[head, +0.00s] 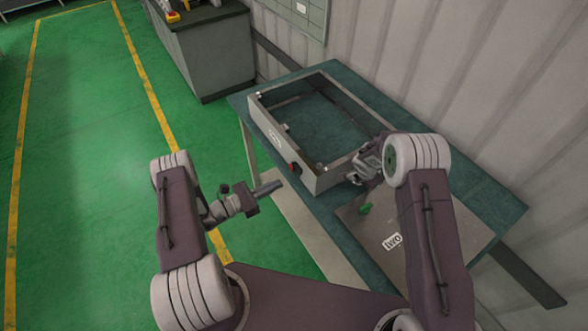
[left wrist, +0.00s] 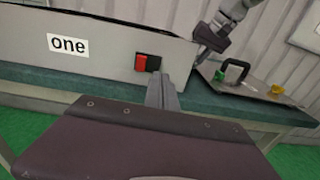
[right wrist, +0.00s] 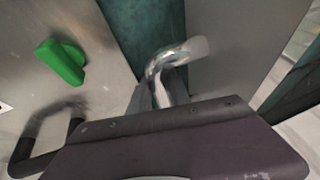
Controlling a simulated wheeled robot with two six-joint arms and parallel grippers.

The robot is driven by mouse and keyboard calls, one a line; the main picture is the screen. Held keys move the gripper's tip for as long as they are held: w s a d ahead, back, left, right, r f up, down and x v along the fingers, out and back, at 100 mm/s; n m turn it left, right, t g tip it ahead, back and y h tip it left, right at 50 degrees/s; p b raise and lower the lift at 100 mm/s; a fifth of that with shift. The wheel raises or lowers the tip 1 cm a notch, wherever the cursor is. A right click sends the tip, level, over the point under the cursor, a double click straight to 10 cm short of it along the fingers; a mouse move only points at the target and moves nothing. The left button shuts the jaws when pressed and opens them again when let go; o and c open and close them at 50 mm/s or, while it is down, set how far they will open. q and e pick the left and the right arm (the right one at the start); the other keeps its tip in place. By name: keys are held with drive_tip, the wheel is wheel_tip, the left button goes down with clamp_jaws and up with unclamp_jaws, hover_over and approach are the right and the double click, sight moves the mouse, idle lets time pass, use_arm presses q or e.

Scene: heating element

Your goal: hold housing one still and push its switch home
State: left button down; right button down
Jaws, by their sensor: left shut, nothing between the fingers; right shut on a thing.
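Housing one (head: 262,122) is a grey open-topped box frame on the teal table; its "one" label (left wrist: 68,44) shows in the left wrist view. Its switch (left wrist: 147,62), red with a dark right half, sits in the front wall near the right corner; it also shows in the head view (head: 295,168). I cannot tell how deep it sits. My left gripper (head: 277,186) is shut and empty, its tips pointing at the switch and seemingly a little short of it. My right gripper (right wrist: 165,92) is shut on the shiny bent handle (right wrist: 172,58) at the housing's right side.
A grey plate (head: 413,255) labelled "two" lies on the table beside the housing. It carries a black handle (left wrist: 236,72), a green knob (right wrist: 62,62) and a yellow knob (left wrist: 277,89). A grey cabinet (head: 212,50) stands at the back. Open green floor lies left.

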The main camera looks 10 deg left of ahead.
use_arm(q)
drive_tip(key=shift+t, duration=0.3)
drive_tip(key=shift+w+a+f+x, duration=0.1)
drive_tip(key=shift+x, duration=1.45)
drive_tip(key=shift+w+a+f+x, duration=0.1)
drive_tip(key=shift+w+a+x, duration=0.05)
drive_tip(key=shift+x, duration=1.45)
drive_tip(key=shift+w+d, duration=0.15)
drive_tip(key=shift+d, duration=0.05)
use_arm(e)
drive_tip(key=shift+w, duration=0.1)
use_arm(q)
drive_tip(key=shift+w+d, duration=0.4)
drive_tip(key=shift+w, duration=0.05)
approach(298, 173)
drive_tip(key=shift+r, duration=0.15)
